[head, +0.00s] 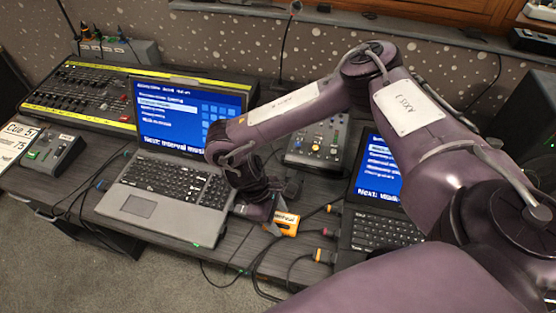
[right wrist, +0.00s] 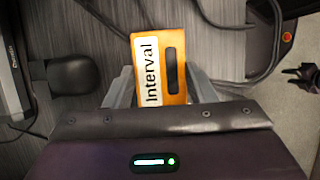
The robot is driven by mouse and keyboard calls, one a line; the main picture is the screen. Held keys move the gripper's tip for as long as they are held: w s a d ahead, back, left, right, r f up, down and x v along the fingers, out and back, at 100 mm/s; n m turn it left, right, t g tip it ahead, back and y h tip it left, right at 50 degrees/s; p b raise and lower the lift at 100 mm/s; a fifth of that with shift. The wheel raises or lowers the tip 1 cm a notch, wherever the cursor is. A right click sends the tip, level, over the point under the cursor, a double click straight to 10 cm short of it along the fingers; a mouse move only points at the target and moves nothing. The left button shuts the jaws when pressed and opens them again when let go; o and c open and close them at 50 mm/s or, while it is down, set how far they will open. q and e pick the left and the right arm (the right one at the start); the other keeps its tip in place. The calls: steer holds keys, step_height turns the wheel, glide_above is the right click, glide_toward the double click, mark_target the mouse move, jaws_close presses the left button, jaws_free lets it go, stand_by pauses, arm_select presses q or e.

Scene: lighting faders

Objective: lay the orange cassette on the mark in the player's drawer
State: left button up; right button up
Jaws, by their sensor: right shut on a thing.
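The orange cassette (head: 287,223) is between the fingers of my right gripper (head: 274,221), over the front part of the desk between the two laptops. In the right wrist view the cassette (right wrist: 173,54) shows its white label reading "Interval" and a dark window strip. The fingers of my right gripper (right wrist: 160,90) are on both sides of its near end and shut on it. Its far end sticks out beyond the fingers. I cannot make out the player's drawer or its mark in either view.
A grey laptop (head: 150,199) stands left of the gripper, and a second laptop (head: 378,233) stands to the right, partly behind my arm. A small mixer (head: 316,146) is behind. Cables with orange plugs (head: 323,256) lie on the desk. A fader console (head: 88,95) fills the back left.

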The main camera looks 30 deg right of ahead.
mark_target(275, 219)
steer(key=shift+f+b, duration=0.35)
steer(key=shift+f, duration=1.55)
steer(key=shift+f, duration=0.15)
steer(key=o, duration=1.1)
